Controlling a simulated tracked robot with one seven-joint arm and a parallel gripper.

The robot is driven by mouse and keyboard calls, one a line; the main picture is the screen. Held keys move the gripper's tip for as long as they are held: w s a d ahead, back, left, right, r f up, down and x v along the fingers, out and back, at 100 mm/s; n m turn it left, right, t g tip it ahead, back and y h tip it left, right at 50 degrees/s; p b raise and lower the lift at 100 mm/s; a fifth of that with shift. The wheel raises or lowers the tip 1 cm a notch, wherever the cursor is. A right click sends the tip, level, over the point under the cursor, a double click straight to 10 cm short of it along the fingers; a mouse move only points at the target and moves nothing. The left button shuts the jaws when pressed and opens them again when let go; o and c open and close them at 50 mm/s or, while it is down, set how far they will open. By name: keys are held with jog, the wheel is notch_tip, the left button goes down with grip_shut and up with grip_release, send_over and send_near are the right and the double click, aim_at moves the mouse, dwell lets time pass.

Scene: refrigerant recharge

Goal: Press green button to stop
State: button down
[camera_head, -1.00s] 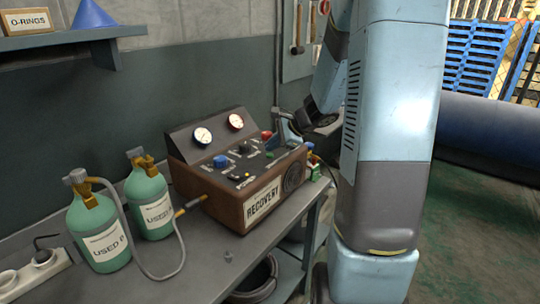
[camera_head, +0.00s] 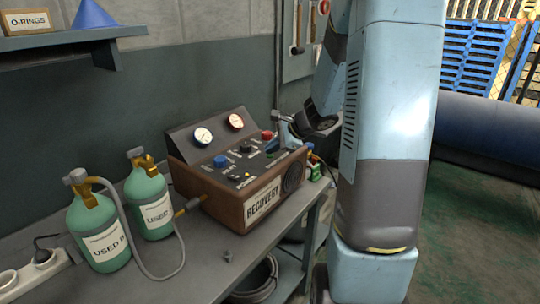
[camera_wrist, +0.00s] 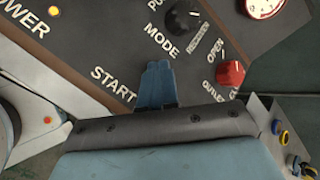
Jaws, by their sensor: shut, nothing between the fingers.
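The brown recovery machine (camera_head: 240,186) stands on the bench with its dark sloped control panel facing up. In the wrist view its panel (camera_wrist: 125,45) shows the START label, a black MODE knob (camera_wrist: 183,20) and a red outlet knob (camera_wrist: 230,73). My gripper (camera_wrist: 157,68) is shut and empty, its blue fingertips over the panel just right of the START label. No green button shows in the wrist view; the fingers may cover the spot beside START. In the head view the gripper is at the panel's right end, partly hidden, and I cannot tell whether it touches the panel.
Two green cylinders (camera_head: 101,231) (camera_head: 150,200) stand left of the machine, with a grey hose (camera_head: 180,262). Two lit gauges (camera_head: 203,136) (camera_head: 236,121) top the panel. An amber power light (camera_wrist: 54,11) is lit. A shelf (camera_head: 70,38) is at upper left.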

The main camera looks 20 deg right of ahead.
aim_at(272, 156)
jog(key=shift+r, duration=0.55)
jog(key=shift+r, duration=3)
